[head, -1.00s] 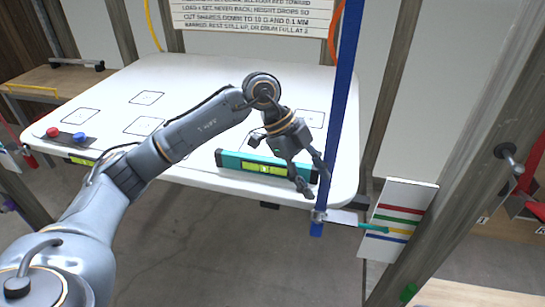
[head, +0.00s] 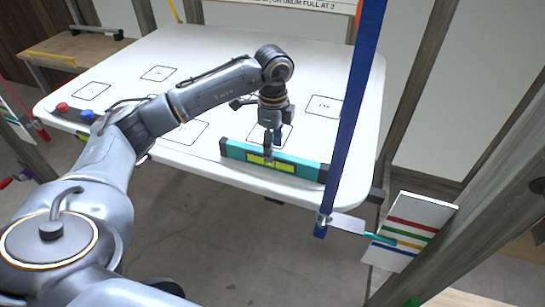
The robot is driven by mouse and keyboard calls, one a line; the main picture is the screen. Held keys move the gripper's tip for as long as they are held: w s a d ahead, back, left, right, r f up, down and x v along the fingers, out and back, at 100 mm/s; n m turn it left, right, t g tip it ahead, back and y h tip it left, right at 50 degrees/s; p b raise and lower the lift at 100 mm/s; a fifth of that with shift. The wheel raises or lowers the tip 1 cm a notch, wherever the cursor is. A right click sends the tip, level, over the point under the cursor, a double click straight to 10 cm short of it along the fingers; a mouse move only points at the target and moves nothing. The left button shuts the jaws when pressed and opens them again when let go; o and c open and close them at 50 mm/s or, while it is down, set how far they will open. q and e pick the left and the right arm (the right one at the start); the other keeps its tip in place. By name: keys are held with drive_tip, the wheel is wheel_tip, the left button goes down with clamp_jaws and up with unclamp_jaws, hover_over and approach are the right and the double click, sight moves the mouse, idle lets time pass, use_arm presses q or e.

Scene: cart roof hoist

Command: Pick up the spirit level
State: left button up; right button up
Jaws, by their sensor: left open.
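The spirit level (head: 300,167) is a teal bar with dark end caps and a yellow-green window, lying along the front edge of the white table. My left gripper (head: 270,157) points straight down over the middle of the level, with its fingertips at the level's top. From this angle one finger largely hides the other, and I cannot tell whether the fingers touch the level or straddle it. The gripper is open and the level rests on the table. My right gripper is not in view.
A blue strap (head: 352,115) hangs in front of the table's right side, close to the level's right end. A white card with coloured stripes (head: 408,228) is at the lower right. A red and blue button box (head: 75,115) sits at the table's left edge.

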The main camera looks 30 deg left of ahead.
use_arm(q)
drive_tip(key=shift+s+a+f+p, duration=0.1)
drive_tip(key=shift+s+f+p, duration=0.05)
drive_tip(key=shift+f+p, duration=0.75)
wheel_tip(320, 180, down, 2)
drive_tip(key=shift+a+f, duration=0.1)
drive_tip(key=shift+f, duration=0.5)
drive_tip(key=c, duration=0.9)
clamp_jaws()
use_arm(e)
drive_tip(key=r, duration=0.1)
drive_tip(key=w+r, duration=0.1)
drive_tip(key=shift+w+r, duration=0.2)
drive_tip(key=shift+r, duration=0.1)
